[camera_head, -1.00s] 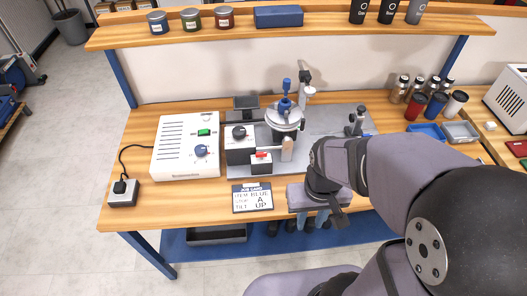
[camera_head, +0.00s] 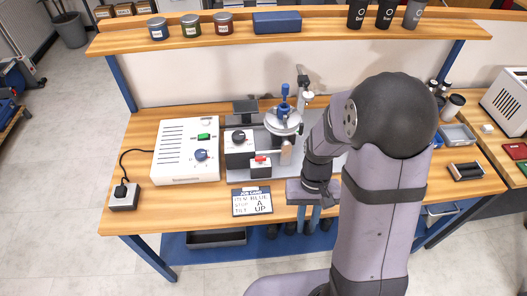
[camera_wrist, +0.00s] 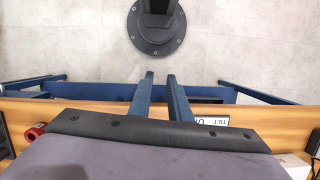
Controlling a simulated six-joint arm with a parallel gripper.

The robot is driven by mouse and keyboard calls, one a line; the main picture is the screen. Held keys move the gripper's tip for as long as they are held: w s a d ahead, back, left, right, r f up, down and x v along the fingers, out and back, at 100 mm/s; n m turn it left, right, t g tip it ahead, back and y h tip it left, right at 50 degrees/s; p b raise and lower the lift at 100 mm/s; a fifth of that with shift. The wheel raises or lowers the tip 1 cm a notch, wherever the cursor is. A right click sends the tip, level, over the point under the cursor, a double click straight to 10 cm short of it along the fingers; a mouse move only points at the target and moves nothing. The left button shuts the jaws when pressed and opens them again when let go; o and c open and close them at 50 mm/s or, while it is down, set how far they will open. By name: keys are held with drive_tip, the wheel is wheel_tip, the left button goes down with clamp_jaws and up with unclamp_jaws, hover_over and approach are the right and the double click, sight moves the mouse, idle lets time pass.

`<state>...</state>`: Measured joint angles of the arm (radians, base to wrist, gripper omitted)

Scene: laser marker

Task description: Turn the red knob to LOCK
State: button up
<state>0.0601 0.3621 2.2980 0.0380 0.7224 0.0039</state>
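A red round part, likely this knob, shows at the left edge of the wrist view (camera_wrist: 36,132). I cannot read any LOCK label or the knob's setting. My gripper (camera_head: 308,222) is at the table's front edge, right of and nearer than the knob, apart from it. Its two blue fingers point down and away from the fixture in the head view. In the wrist view, the fingertips (camera_wrist: 161,76) are apart with nothing between them.
A white control box (camera_head: 185,165) with a green switch and blue dial stands left of the fixture. A job card (camera_head: 251,201) lies in front. A blue-handled post (camera_head: 284,115) rises behind the knob. My arm hides the bench right of the fixture.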

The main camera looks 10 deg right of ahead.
drive_tip(key=w+f+m, duration=0.2)
drive_tip(key=w, duration=0.6)
drive_tip(key=m+t+y, duration=0.3)
drive_tip(key=m+y, duration=0.1)
drive_tip(key=m, duration=1.1)
approach(261, 157)
drive_tip(key=shift+a+f, duration=0.1)
drive_tip(key=shift+f, duration=0.2)
drive_tip(key=shift+p+x, duration=1.5)
drive_tip(key=shift+x, duration=2.15)
clamp_jaws()
